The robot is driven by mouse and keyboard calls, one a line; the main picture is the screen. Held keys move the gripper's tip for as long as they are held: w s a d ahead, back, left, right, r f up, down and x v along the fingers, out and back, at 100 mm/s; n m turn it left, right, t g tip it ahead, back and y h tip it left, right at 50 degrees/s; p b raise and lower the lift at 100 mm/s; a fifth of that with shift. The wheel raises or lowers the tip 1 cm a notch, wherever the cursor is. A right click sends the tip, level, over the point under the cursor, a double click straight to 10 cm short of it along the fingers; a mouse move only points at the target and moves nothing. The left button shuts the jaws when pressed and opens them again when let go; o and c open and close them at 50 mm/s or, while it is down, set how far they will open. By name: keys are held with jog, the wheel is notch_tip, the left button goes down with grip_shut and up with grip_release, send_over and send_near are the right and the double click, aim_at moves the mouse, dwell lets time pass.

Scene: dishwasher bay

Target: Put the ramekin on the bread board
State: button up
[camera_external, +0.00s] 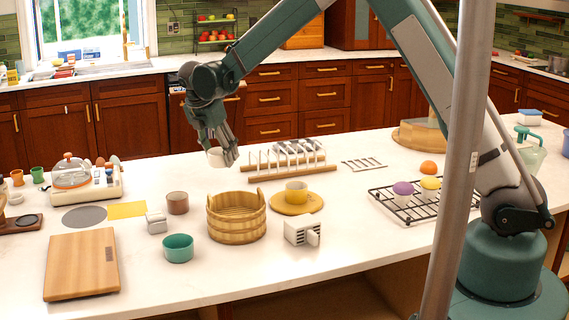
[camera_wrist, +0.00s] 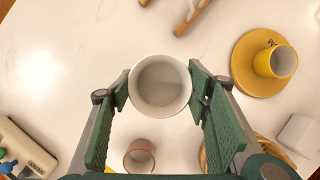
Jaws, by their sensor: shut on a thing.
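The bread board (camera_external: 82,266) is a rectangular wooden slab with a dark mark, lying at the front left of the counter. It is bare and out of the wrist view.
A wooden tub (camera_external: 236,218), a brown cup (camera_external: 177,203), a teal bowl (camera_external: 178,248) and a small white block (camera_external: 156,222) stand between my gripper and the board. A yellow mug (camera_external: 296,192) sits on a round yellow board (camera_external: 297,207). A wooden rack (camera_external: 290,172) stands behind.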

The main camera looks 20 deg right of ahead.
jog(key=s+a+r+n+y, duration=0.1)
jog(key=s+a+n, duration=0.2)
jog(key=s+a, duration=0.7)
jog(key=s+a+r+n+t+y, duration=0.1)
jog(key=s+a+n, duration=0.2)
jog(key=s+a, duration=0.8)
jog(key=s+a+r+n+y+b, duration=0.1)
jog(key=s+a+n, duration=0.3)
jog(key=s+a, duration=0.7)
jog(key=a, duration=1.4)
jog(key=shift+t, duration=0.3)
send_over(81, 255)
jog(key=s, duration=0.2)
jog(key=shift+w+f, duration=0.15)
jog(key=shift+f, duration=1.4)
jog(key=shift+w+f, duration=0.1)
jog(key=shift+f, duration=1.45)
jog(key=shift+f, duration=0.1)
jog(key=shift+f, duration=1.75)
jog(key=shift+f, duration=0.2)
